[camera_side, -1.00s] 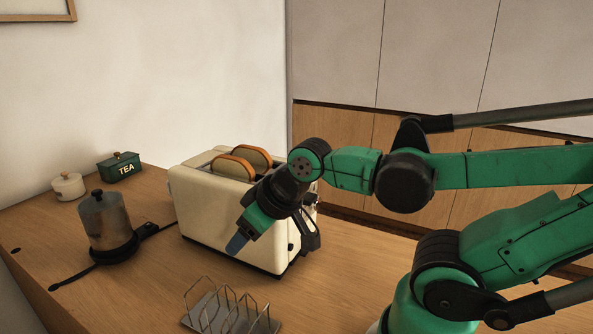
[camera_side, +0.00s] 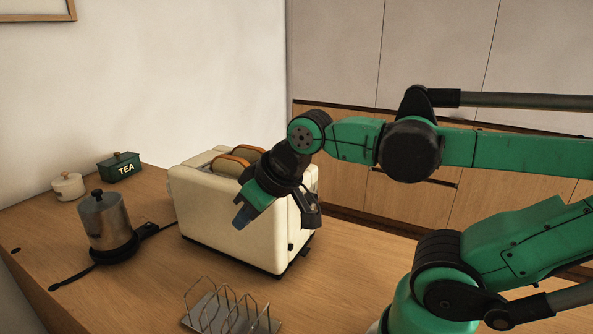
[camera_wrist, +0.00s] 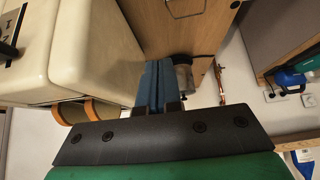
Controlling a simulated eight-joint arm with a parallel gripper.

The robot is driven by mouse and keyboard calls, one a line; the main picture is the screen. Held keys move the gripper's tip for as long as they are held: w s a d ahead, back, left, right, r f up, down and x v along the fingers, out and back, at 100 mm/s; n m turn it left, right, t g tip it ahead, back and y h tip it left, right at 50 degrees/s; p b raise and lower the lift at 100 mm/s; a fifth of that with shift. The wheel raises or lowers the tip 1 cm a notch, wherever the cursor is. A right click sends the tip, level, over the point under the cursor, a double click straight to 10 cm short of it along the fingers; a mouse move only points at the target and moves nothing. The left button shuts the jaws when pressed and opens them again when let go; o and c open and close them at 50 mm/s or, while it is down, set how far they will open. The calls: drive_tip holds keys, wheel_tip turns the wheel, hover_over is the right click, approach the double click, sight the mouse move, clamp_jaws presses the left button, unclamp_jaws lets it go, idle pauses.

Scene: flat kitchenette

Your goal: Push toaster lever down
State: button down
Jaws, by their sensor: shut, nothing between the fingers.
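The cream toaster (camera_side: 215,215) stands on the counter, with two slices of toast (camera_side: 228,167) showing above its slots. My gripper (camera_side: 241,219) is shut and empty. In the side view, its blue fingertips point down and left, in front of the toaster's long side; I cannot tell whether they touch it. The arm covers part of the toaster's right end, and I cannot make out the lever clearly. In the wrist view, the shut blue fingers (camera_wrist: 155,85) are right of the toaster's cream body (camera_wrist: 95,45), and the toast (camera_wrist: 104,112) shows below it.
A metal pot (camera_side: 105,222) stands left of the toaster, with a dark cord or strap by it. A wire toast rack (camera_side: 232,312) is in front. A green TEA tin (camera_side: 120,168) and white lidded pot (camera_side: 68,186) are at the back left.

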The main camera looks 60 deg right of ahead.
wheel_tip(320, 180, up, 12)
drive_tip(key=f, duration=0.1)
drive_tip(key=g, duration=0.6)
hover_over(311, 197)
drive_tip(key=f, duration=0.2)
drive_tip(key=s+f, duration=0.1)
drive_tip(key=f, duration=0.2)
drive_tip(key=shift+w+f, duration=0.2)
drive_tip(key=shift+f, duration=1.55)
drive_tip(key=shift+w+f, duration=0.15)
drive_tip(key=shift+f, duration=1.55)
